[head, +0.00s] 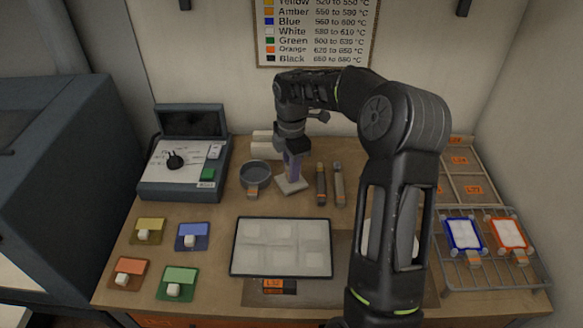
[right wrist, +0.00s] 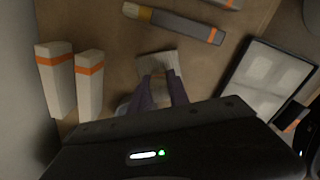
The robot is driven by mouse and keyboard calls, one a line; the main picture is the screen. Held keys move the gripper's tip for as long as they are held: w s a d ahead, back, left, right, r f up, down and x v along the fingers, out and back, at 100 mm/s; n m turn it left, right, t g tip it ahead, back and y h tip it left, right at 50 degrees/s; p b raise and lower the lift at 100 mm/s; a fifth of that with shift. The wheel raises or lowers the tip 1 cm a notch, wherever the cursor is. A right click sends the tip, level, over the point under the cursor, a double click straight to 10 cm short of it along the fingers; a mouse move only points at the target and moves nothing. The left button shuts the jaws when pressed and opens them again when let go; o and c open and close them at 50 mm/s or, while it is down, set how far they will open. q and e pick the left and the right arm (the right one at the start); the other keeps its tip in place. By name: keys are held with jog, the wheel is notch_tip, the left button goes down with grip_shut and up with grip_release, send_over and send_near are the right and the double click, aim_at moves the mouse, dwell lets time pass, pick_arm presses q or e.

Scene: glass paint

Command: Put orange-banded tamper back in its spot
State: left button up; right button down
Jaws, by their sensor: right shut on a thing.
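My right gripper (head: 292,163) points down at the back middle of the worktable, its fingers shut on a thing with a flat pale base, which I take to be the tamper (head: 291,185). The base is on or just above the table; I cannot tell which. In the right wrist view, the pale base (right wrist: 157,62) shows just beyond the gripper's two fingers (right wrist: 162,92). The upper part of the held thing is hidden between the fingers, and I cannot make out an orange band on it. My left gripper is not in view.
A round sieve (head: 256,174) stands left of the held thing, two slim tools (head: 321,186) lie right of it. White orange-banded blocks (right wrist: 56,82) stand by the wall. A tray (head: 282,271) lies in front; a wire rack (head: 490,283) stands right, a dark open case (head: 180,190) left.

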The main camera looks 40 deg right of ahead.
jog(key=shift+f, duration=0.25)
dwell(0.7)
jog(key=c, duration=1.2)
grip_release()
jog(key=shift+o, duration=0.2)
jog(key=shift+r+b, duration=0.7)
jog(key=shift+r, duration=3.2)
